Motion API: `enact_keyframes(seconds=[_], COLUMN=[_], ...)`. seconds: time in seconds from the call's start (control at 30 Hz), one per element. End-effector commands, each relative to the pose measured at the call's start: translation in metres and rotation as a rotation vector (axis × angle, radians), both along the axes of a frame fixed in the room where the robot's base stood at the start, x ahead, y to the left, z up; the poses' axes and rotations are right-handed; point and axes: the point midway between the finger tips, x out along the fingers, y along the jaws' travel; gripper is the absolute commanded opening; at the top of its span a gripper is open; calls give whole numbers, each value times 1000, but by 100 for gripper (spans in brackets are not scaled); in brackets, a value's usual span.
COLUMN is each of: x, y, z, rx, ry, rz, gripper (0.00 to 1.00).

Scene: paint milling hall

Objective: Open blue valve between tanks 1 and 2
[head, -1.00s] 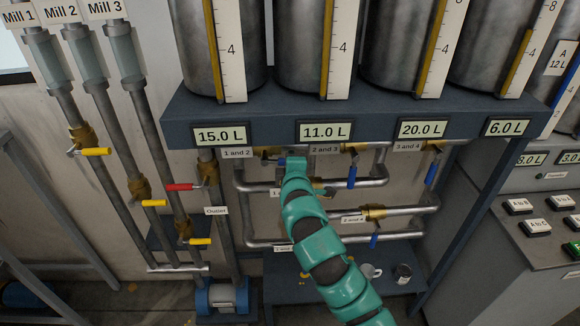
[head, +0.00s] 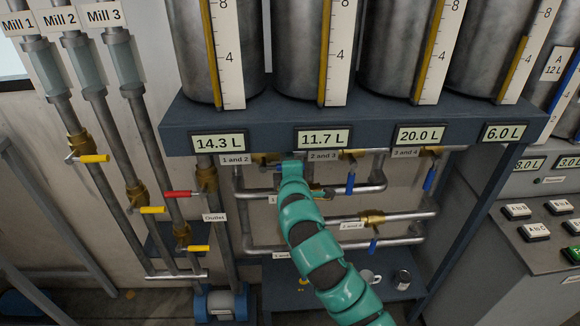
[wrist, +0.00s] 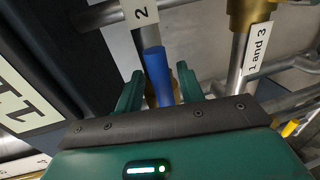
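The "1 and 2" label (head: 235,159) hangs under the shelf, left of a brass valve body (head: 262,158) that my arm partly hides. The blue valve handle (wrist: 157,77) stands between my gripper's fingers in the wrist view, with a visible gap on each side. My gripper (wrist: 160,88) is open around this handle. In the head view a bit of blue (head: 278,168) shows beside my gripper (head: 291,166). The tank 1 display (head: 219,142) reads 14.3 L and the tank 2 display (head: 323,138) reads 11.7 L.
Other blue handles hang at the 2-and-3 valve (head: 350,184) and 3-and-4 valve (head: 429,179). Grey pipes (head: 330,191) run close around my arm. A red outlet handle (head: 179,194) is at left. A mug (head: 369,277) stands on the lower shelf.

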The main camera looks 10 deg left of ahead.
Motion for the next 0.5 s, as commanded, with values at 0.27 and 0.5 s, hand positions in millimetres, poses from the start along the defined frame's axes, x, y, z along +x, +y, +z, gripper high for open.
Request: enact_keyframes(seconds=[0.27,0.5], x=[-3,-23], y=[-1,-6], z=[0,5], rx=[-1,1], ry=[2,-1], rz=[0,2], gripper=[38,38])
